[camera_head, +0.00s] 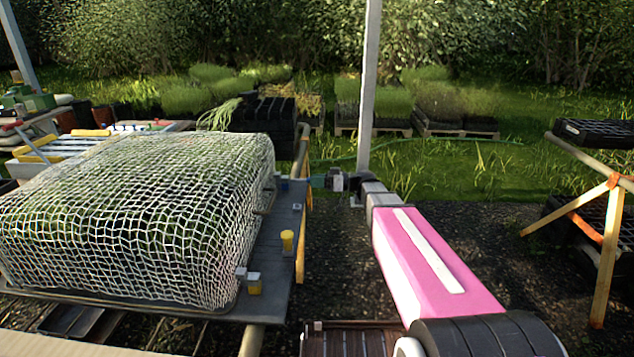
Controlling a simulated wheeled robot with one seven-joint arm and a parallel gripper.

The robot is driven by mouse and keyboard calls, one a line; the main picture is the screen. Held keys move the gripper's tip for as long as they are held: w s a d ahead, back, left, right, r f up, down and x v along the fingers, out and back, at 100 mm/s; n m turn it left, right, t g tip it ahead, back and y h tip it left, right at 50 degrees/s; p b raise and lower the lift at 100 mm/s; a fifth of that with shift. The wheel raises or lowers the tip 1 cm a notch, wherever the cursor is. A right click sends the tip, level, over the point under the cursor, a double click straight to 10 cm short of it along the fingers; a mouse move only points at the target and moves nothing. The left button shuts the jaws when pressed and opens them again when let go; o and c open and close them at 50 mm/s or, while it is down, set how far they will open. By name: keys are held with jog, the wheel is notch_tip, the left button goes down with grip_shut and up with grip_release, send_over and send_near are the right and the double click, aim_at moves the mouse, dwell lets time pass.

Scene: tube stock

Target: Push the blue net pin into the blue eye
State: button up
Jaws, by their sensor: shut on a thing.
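My gripper (316,181) is at the far right edge of the net-covered bench, low over its dark side board, pointing left. It is small and dark in this view. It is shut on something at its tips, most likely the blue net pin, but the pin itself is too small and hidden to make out. A small bluish-grey block, which looks like the blue eye (283,184), stands on the board just left of my gripper tips, with a narrow gap. I cannot tell whether the pin touches it. A white net (130,215) covers the leafy mound beside it.
A yellow-topped peg (287,241) and a yellow block with a grey top (254,284) stand nearer on the dark board (272,262). A pale post (368,90) rises behind my gripper. A wooden trestle (603,230) stands at right.

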aim_at(307, 180)
jog(key=shift+w+a, duration=0.1)
jog(key=shift+a, duration=2.85)
dwell(1.4)
jog(key=o, duration=1.7)
jog(key=shift+d, duration=0.1)
jog(key=shift+d, duration=1.05)
jog(key=d, duration=0.5)
jog(key=shift+d, duration=0.35)
jog(key=shift+s+f, duration=0.1)
jog(key=shift+s, duration=0.1)
